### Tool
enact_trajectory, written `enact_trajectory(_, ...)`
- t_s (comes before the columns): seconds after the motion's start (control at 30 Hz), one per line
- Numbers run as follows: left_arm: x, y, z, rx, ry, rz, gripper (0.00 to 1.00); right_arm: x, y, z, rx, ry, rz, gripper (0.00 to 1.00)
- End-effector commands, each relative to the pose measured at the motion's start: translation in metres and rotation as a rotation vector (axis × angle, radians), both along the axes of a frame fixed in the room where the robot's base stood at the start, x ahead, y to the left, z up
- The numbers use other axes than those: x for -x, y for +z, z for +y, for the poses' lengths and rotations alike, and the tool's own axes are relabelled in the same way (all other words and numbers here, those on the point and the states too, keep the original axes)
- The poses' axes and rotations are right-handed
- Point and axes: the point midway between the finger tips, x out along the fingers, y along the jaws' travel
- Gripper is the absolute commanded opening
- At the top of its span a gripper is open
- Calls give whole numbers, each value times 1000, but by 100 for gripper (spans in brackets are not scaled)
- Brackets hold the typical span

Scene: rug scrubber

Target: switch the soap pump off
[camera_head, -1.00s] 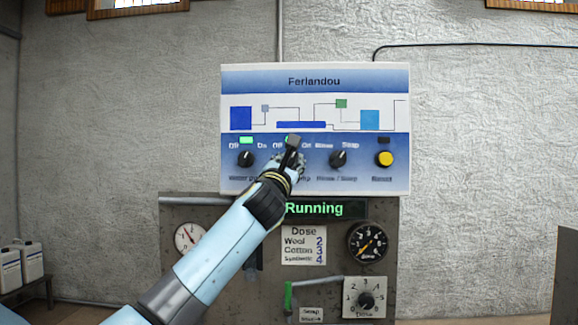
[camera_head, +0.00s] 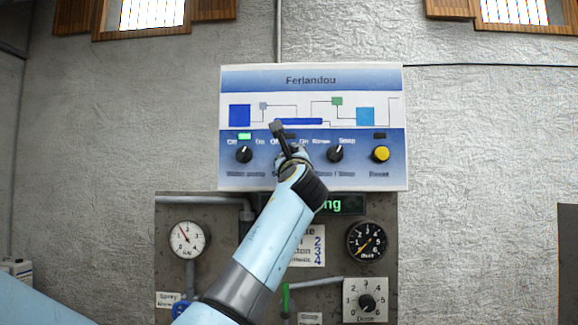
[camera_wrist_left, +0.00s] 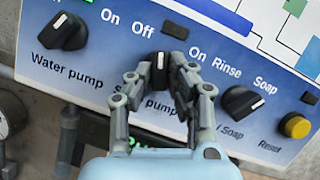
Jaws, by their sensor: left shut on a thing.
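The blue-and-white control panel (camera_head: 312,110) is on the wall ahead. Its soap pump knob (camera_wrist_left: 160,68) is black with a white mark, and in the left wrist view the mark points up, nearer "Off" than "On". My left gripper (camera_wrist_left: 158,78) is shut on this knob, one finger on each side. In the head view my left gripper (camera_head: 289,152) and wrist cover the knob and part of its label. The soap pump lamp (camera_wrist_left: 175,30) above it is dark.
The water pump knob (camera_wrist_left: 67,31) is left of the gripper, with its lamp (camera_head: 245,136) green. The rinse/soap knob (camera_wrist_left: 241,102) and yellow reset button (camera_wrist_left: 296,126) are to the right. The green display (camera_head: 345,204) below is partly hidden by my arm.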

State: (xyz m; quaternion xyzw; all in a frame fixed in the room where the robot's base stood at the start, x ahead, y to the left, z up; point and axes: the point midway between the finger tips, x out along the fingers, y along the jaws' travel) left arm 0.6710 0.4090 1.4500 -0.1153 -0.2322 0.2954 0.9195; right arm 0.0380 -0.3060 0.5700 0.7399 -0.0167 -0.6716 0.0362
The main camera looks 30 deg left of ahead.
Motion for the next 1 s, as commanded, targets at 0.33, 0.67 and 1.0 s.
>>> enact_trajectory(0.33, -1, 1, -1, 131, -1, -80, 0, 0, -10, 0, 0, 0, 1, 40)
enact_trajectory(0.67, -1, 1, -1, 157, -2, -97, 0, 0, -11, 0, 0, 0, 1, 40)
enact_trajectory(1.0, -1, 2, -1, 158, -2, -97, 30, 0, -11, 0, 0, 0, 1, 40)
